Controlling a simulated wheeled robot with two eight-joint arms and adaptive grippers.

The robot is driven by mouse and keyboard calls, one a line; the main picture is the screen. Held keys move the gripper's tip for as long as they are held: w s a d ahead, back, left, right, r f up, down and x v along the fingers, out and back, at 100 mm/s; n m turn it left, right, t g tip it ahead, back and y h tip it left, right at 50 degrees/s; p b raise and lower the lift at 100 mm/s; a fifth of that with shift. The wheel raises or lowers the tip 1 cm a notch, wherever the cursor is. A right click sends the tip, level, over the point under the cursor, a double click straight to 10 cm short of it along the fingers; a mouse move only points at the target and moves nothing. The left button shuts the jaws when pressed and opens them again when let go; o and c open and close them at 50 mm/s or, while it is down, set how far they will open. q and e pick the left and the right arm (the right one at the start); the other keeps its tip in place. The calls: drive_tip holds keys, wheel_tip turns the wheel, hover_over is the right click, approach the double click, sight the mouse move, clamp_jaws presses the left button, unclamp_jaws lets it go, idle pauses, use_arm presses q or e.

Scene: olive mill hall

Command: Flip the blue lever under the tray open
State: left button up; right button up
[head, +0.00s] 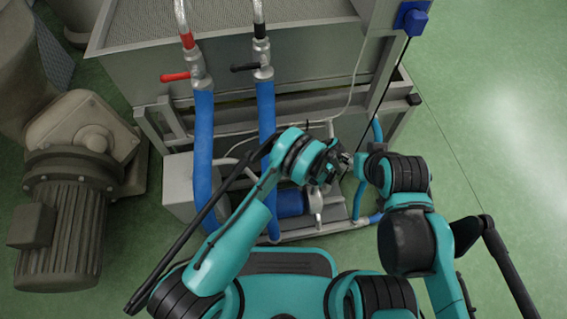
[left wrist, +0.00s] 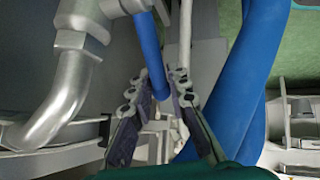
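The grey mesh-floored tray (head: 300,42) stands in front of me in the head view. In the left wrist view a slim blue bar, apparently the blue lever (left wrist: 149,50), runs down from a silver pipe fitting. Its lower end is between or just beyond the fingers of my left gripper (left wrist: 160,88); I cannot tell whether they touch it. The fingers are apart. In the head view my left gripper (head: 345,160) is small and dark below the tray, and I cannot make out the lever there. My right arm is folded at the right; its gripper does not show.
A red-handled valve (head: 175,77) and a black-handled valve (head: 246,68) sit above thick blue hoses (head: 203,135). A motor (head: 65,215) stands at the left. A blue pump (head: 290,203) lies below the tray. Green floor (head: 485,120) is clear at the right.

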use_arm(q)
drive_tip(key=shift+o, duration=1.4)
drive_tip(key=v, duration=0.7)
drive_tip(key=shift+d+r, duration=0.2)
